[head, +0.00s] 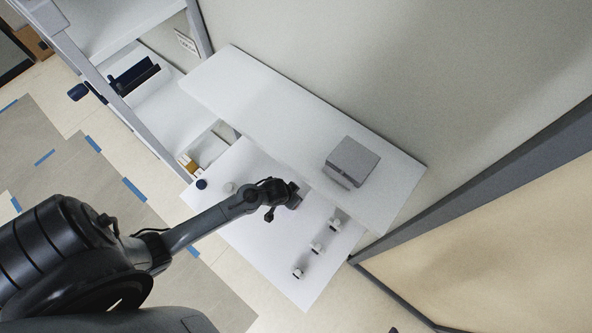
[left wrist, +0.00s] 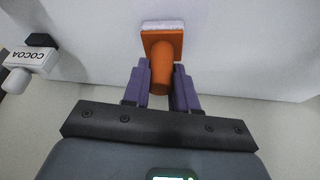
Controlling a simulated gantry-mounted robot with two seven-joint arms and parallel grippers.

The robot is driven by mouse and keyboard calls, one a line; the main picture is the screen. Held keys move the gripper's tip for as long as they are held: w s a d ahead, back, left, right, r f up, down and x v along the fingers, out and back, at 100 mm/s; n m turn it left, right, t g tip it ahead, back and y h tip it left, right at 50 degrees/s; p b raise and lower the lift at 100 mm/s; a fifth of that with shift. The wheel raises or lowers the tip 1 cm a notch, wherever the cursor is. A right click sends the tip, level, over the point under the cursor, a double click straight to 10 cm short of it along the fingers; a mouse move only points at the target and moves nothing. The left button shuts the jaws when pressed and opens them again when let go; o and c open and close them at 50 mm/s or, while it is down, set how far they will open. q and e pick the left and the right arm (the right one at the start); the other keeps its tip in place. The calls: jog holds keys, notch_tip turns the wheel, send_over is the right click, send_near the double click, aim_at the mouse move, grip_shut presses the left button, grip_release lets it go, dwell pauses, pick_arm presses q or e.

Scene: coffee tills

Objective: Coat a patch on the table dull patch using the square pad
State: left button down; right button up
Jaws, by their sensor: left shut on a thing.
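The square pad (left wrist: 162,40) shows in the left wrist view as an orange square plate with a pale face at its far side and an orange round handle. My left gripper (left wrist: 161,90) has its purple fingers shut on this handle. In the head view my left gripper (head: 290,198) is over the lower white table (head: 262,238), close to the upper shelf's front edge. The pad cannot be made out there. Whether its face touches the white surface I cannot tell. I cannot clearly make out a dull patch on the table. My right gripper is not in view.
A grey box (head: 351,162) sits on the raised white shelf (head: 240,88). A dark blue round thing (head: 201,184) is at the table's left corner.

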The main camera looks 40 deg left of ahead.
pick_arm(q)
jog(key=shift+s+d+f, duration=0.1)
jog(key=shift+s+d, duration=0.05)
jog(key=shift+s, duration=1.65)
jog(key=shift+s+d+f, duration=0.1)
jog(key=shift+s+d, duration=0.05)
jog(key=shift+s, duration=1.65)
jog(key=shift+w, duration=0.15)
jog(key=shift+w+a, duration=0.1)
jog(key=shift+w, duration=0.1)
jog(key=shift+w+a+r, duration=0.1)
jog(key=shift+w, duration=1.45)
jog(key=shift+w+a+r, duration=0.1)
jog(key=shift+w, duration=1.4)
jog(key=shift+w+a+f, duration=0.1)
jog(key=shift+w+f, duration=0.05)
jog(key=shift+w, duration=1.75)
notch_tip(320, 180, up, 6)
